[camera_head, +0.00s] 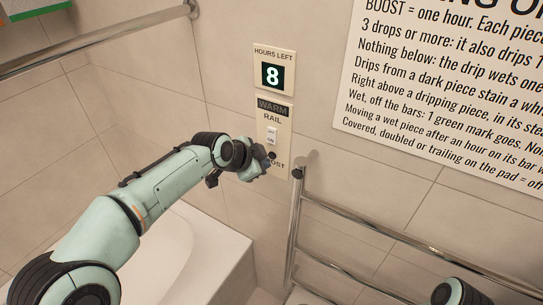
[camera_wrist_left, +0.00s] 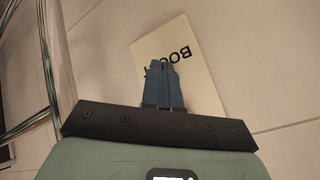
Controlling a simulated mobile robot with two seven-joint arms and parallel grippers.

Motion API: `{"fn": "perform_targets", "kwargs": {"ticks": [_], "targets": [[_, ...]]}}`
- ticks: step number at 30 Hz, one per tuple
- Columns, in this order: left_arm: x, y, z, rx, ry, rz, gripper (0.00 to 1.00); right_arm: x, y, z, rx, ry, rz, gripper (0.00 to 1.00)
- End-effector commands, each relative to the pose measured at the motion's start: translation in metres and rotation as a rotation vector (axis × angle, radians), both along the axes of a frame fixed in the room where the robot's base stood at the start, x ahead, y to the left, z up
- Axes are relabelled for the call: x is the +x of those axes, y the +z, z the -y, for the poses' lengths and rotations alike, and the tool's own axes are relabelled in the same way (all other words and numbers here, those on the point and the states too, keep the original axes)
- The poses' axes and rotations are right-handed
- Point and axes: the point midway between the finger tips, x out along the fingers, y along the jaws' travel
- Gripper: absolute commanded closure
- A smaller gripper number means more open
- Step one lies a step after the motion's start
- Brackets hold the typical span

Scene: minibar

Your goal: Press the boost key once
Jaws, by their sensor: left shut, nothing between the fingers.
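A cream wall panel (camera_head: 286,140) carries a dark "WARM" window, the word "RAIL", a small off/on switch (camera_head: 271,135) and a partly covered "BOOST" label. The display (camera_head: 273,75) above it reads "HOURS LEFT" 8. My left gripper (camera_head: 270,158) is shut and empty, at the lower part of the panel, over the start of the label. In the left wrist view the shut fingers (camera_wrist_left: 164,84) stand in front of the panel (camera_wrist_left: 200,78) beside the letters "BOO". The boost key itself is hidden; I cannot tell whether the fingertips touch it. My right gripper is out of view.
A chrome rail rack (camera_head: 293,225) stands just right of and below the panel. A printed sign (camera_head: 450,90) hangs at upper right. A white tub (camera_head: 215,255) lies below my left arm. A metal bar (camera_head: 125,33) runs at upper left.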

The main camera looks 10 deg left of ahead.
Motion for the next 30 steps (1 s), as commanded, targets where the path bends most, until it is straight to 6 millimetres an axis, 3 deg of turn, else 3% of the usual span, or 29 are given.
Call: {"fn": "perform_targets", "kwargs": {"ticks": [30], "targets": [[0.012, 0.001, 0.004, 0.000, 0.001, 0.001, 1.00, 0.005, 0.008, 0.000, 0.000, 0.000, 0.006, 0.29]]}}
